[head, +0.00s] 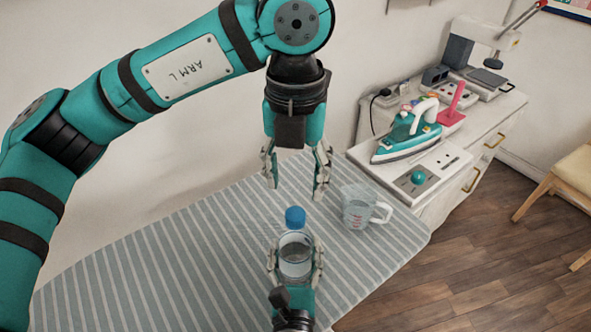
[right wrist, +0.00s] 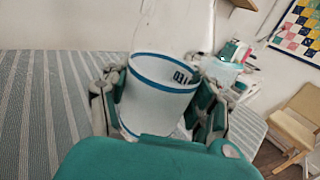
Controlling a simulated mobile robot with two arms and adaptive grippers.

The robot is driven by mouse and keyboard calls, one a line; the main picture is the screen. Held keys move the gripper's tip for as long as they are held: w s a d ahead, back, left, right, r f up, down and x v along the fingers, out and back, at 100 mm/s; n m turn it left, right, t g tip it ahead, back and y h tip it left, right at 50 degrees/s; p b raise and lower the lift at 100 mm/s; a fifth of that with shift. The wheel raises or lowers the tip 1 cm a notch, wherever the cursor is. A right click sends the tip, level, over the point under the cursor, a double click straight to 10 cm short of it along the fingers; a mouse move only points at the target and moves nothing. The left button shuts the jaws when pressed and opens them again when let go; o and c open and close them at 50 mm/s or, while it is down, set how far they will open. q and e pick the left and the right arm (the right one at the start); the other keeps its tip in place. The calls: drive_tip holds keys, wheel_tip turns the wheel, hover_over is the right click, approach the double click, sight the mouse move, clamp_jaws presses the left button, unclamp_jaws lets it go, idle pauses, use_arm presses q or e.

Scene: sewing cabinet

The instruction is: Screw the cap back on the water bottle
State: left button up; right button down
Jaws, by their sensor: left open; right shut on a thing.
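The water bottle (head: 296,268) is clear with a pale label and stands upright over the striped ironing board. Its blue cap (head: 295,217) sits on top of the neck; I cannot tell how tightly. My right gripper (head: 295,252) is shut around the bottle's body from the near side. The right wrist view shows the bottle's label (right wrist: 158,98) between the fingers; the cap is out of that view. My left gripper (head: 296,190) is open and empty, pointing down above the cap, with a gap between its fingertips and the cap.
The ironing board (head: 180,250) is mostly clear on the left. A clear measuring jug (head: 356,212) stands right of the bottle. A teal iron (head: 406,135) and a sewing machine (head: 484,50) are on the white cabinet (head: 433,203) behind. A wooden chair (head: 570,175) stands far right.

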sight(295, 214)
use_arm(q)
wheel_tip(295, 214, down, 8)
drive_tip(key=shift+r, duration=0.1)
idle(0.4)
clamp_jaws()
drive_tip(key=m, duration=2.4)
drive_tip(key=shift+o, duration=0.3)
unclamp_jaws()
